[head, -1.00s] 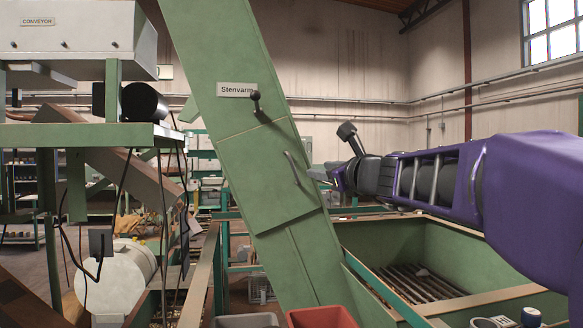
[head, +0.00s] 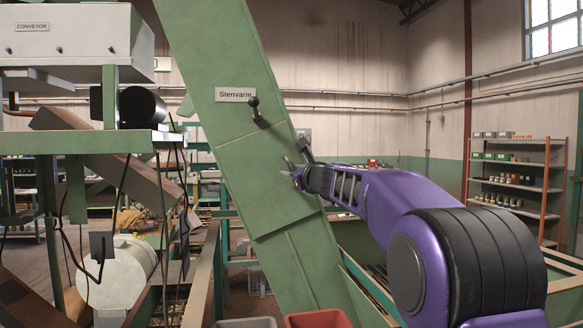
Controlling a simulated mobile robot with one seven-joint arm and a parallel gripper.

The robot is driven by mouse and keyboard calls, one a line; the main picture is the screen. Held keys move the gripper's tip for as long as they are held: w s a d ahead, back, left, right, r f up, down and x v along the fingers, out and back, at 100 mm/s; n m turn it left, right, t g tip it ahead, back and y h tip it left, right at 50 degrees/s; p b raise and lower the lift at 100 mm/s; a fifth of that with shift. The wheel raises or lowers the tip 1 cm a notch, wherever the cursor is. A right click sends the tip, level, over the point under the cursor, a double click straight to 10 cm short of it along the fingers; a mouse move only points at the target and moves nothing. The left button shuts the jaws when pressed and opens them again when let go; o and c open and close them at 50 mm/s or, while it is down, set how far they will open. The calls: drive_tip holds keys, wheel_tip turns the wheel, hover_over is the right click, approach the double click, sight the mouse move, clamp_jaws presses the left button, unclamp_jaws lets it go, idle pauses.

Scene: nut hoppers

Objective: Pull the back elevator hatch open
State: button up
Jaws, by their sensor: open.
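The green elevator (head: 226,45) slants across the middle of the head view, with a "Stenvarm" label (head: 235,95). Its hatch (head: 250,180) is a flat green panel lying flush with the elevator's face and looks closed. A dark ball-ended lever (head: 257,113) sits at the hatch's top edge. My gripper (head: 288,171) is open at the right side of the hatch, where the hatch's handle is. The handle is mostly hidden by the gripper, and I cannot tell whether the fingers are around it or touching it.
A red bin (head: 318,319) and a grey bin (head: 247,323) stand at the elevator's foot. A green frame with a conveyor box (head: 70,35) and hanging cables fills the left. A shelf unit (head: 515,175) stands far right. A green hopper is partly hidden behind my arm.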

drive_tip(key=shift+w+a, duration=0.15)
drive_tip(key=shift+w, duration=0.15)
drive_tip(key=shift+c, duration=0.3)
clamp_jaws()
idle(1.0)
